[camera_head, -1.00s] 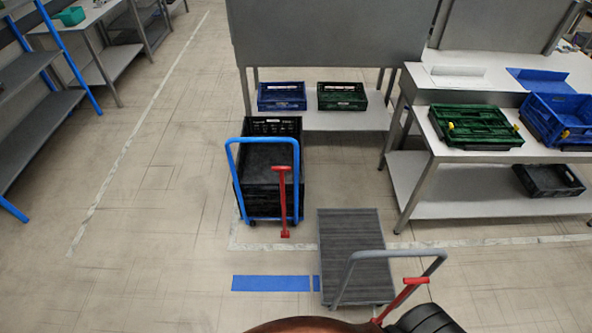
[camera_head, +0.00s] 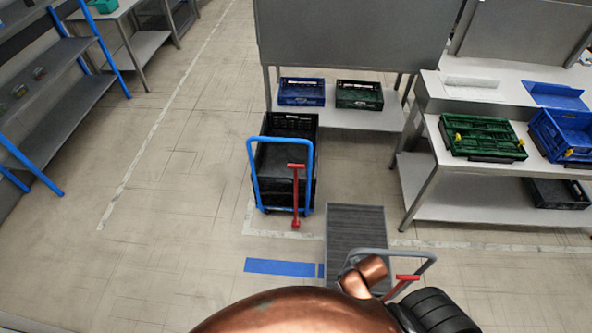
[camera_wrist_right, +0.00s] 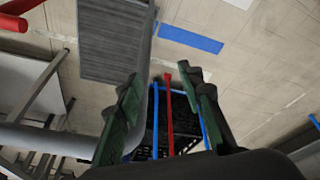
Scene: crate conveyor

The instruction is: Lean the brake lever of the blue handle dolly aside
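The blue handle dolly (camera_head: 253,180) stands left of centre in the head view, with black crates (camera_head: 290,121) on it. Its red brake lever (camera_head: 296,200) stands about upright in front of the blue handle. In the right wrist view the red brake lever (camera_wrist_right: 169,115) shows beyond and between the fingers of my right gripper (camera_wrist_right: 159,75). That gripper is open and empty, and I see no contact with the lever. The right gripper's fingers do not show in the head view. My left gripper is in neither view.
A grey handle dolly (camera_head: 357,225) with its own red lever (camera_head: 405,278) stands closer, at right, partly behind my copper arm. A table (camera_head: 415,180) with crates stands at right. A blue floor strip (camera_head: 282,266) lies in front. The floor at left is clear.

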